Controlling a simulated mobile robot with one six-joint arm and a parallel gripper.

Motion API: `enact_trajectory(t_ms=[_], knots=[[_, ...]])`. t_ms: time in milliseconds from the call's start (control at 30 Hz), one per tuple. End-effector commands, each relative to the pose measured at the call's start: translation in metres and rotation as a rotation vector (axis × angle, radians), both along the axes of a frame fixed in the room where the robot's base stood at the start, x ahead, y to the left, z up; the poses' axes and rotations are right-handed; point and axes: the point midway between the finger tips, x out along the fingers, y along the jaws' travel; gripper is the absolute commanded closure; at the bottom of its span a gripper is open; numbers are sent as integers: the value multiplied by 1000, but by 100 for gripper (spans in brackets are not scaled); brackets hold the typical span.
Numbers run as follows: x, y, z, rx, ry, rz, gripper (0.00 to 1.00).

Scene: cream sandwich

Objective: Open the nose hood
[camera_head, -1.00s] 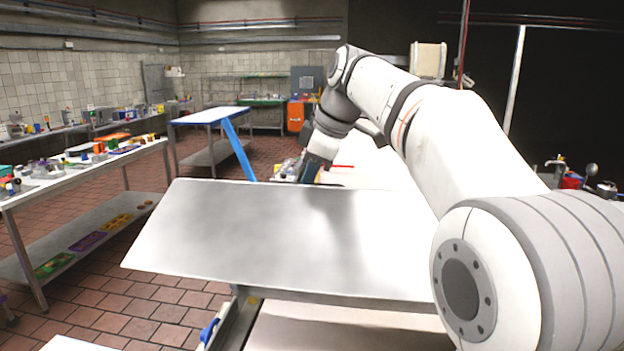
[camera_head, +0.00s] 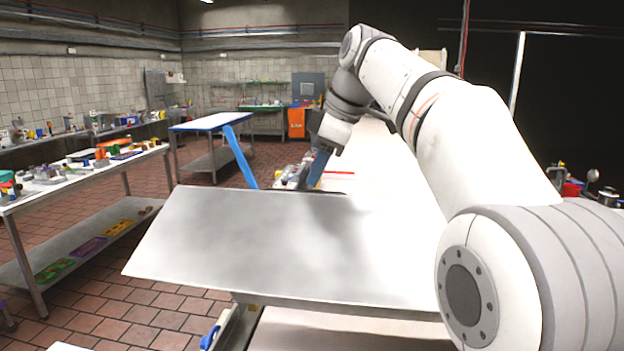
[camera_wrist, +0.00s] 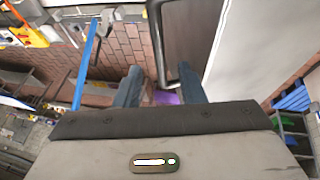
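A broad grey metal panel (camera_head: 250,240) slopes in front of me, beside a white surface (camera_head: 385,190); I cannot tell for sure which part is the nose hood. My gripper (camera_head: 318,168) is beyond the panel's far edge, its dark blue fingers pointing down. In the wrist view my gripper (camera_wrist: 160,88) is open, with its fingers wide apart and nothing held. A dark panel with a rounded black rim (camera_wrist: 159,45) runs down to the right finger; whether they touch I cannot tell. A white surface (camera_wrist: 255,45) lies right of it.
A slanted blue bar (camera_head: 240,155) stands left of my gripper and shows in the wrist view (camera_wrist: 88,62). A long cluttered table (camera_head: 75,180) is at left, another table (camera_head: 210,122) behind. Brick floor (camera_head: 180,225) lies open between. A purple thing (camera_wrist: 166,97) shows below the fingers.

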Motion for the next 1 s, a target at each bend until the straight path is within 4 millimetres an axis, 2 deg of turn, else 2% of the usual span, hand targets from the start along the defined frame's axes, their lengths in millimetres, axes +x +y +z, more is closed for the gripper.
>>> enact_trajectory(t_ms=[100, 200, 633, 1000], knots=[[-4, -7, 17, 0, -1, -1, 64], [-7, -10, 26, 0, 1, -1, 64], [-9, -12, 33, 0, 1, -1, 64], [-9, -12, 94, 0, 1, -1, 64]])
